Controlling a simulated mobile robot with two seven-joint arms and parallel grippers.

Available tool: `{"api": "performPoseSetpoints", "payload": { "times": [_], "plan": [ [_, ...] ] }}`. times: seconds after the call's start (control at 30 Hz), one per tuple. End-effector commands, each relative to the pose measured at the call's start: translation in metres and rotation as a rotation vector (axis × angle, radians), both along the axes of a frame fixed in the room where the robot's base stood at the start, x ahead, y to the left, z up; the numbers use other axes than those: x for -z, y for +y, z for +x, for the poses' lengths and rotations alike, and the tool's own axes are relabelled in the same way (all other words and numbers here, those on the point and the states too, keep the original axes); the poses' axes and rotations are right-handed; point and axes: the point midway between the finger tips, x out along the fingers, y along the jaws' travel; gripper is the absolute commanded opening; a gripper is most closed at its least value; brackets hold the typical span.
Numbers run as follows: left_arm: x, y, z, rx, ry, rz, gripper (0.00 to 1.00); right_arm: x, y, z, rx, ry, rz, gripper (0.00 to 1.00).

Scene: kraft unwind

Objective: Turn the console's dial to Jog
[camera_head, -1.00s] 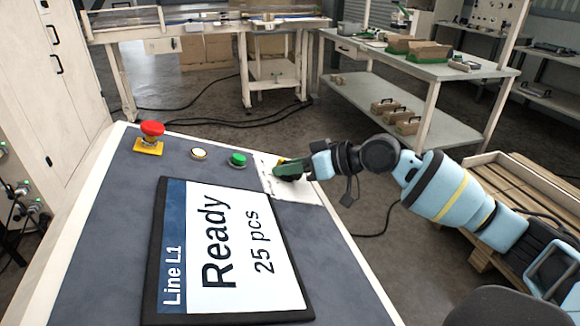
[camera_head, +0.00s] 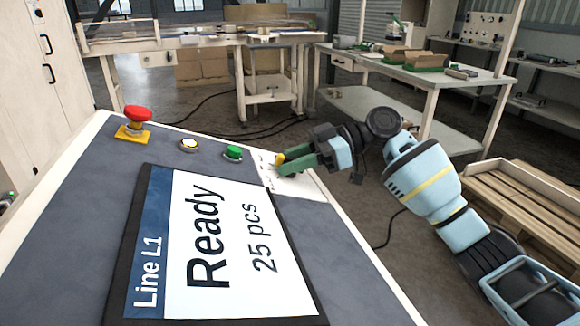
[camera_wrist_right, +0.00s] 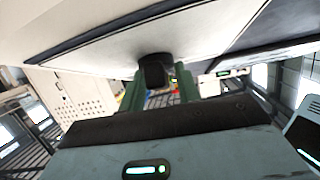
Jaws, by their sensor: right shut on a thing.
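The console (camera_head: 75,220) slopes in front of me with a screen (camera_head: 225,250) reading "Line L1", "Ready", "25 pcs". Its dial (camera_head: 279,158) is at the upper right of the panel, on a white label plate (camera_head: 301,188); a bit of yellow shows there. My right gripper (camera_head: 288,165) reaches it from the right, its green fingers shut on the dial. In the right wrist view the dark dial knob (camera_wrist_right: 154,70) sits between the two green fingers (camera_wrist_right: 158,88). The plate's markings are too small or covered to read, so the dial's setting cannot be told. My left gripper is not in view.
A green button (camera_head: 233,152), a white button (camera_head: 188,145) and a red emergency stop (camera_head: 138,115) on a yellow base stand left of the dial. A workbench (camera_head: 400,62) and a wooden pallet (camera_head: 510,205) lie beyond, with open floor between.

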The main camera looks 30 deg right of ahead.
Motion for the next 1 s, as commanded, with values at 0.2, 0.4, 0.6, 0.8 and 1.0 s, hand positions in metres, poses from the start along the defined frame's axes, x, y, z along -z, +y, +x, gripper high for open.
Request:
{"api": "performPoseSetpoints", "payload": {
  "times": [0.2, 0.4, 0.6, 0.8, 1.0],
  "plan": [
    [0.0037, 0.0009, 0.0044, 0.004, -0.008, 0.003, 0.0, 0.0005, 0.0004, 0.0001, -0.08, -0.033, -0.009, 0.1],
    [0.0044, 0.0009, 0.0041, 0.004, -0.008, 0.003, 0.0, 0.0002, 0.0, 0.0, -0.107, -0.046, -0.015, 0.1],
    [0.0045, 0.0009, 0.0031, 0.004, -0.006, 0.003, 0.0, 0.0001, -0.0001, -0.0001, -0.112, -0.048, -0.015, 0.1],
    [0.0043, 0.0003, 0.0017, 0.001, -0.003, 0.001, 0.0, 0.0001, -0.0001, -0.0001, -0.111, -0.048, -0.016, 0.1],
    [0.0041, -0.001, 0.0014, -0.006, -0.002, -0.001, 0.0, 0.0001, -0.0001, -0.0001, -0.111, -0.047, -0.015, 0.38]
  ]
}}
